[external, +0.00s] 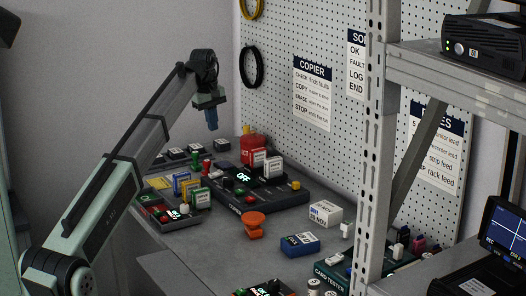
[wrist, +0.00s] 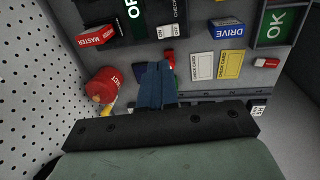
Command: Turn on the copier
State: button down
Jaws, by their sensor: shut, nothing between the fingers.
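The copier (external: 284,199) is a dark, low unit on the bench below the pegboard. Its lit display (external: 243,177) reads OFF, and labelled cartridges stand in its back edge. In the wrist view part of the copier (wrist: 150,35) shows at the top, with the display (wrist: 133,10) cut off and a small white ON/OFF rocker (wrist: 167,32). A red MASTER cartridge (wrist: 96,36) stands beside the display. My gripper (external: 211,125) is shut and empty, pointing down above the bench, left of and above the copier. Its blue fingers also show in the wrist view (wrist: 156,75).
A red reject pot (external: 253,146) stands at the copier's back. An orange stand (external: 254,223), a blue box (external: 299,244) and a white box (external: 325,213) are in front. A metal rack post (external: 373,150) rises at right.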

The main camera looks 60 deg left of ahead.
aim_at(220, 171)
jog(key=f, duration=0.4)
jog(key=w+f, duration=0.1)
jog(key=f, duration=0.4)
jog(key=w+f, duration=0.1)
jog(key=f, duration=0.3)
jog(key=shift+f, duration=0.5)
jog(key=shift+w+f, duration=0.15)
jog(key=shift+f, duration=0.1)
jog(key=shift+s+r, duration=0.25)
jog(key=shift+s, duration=0.6)
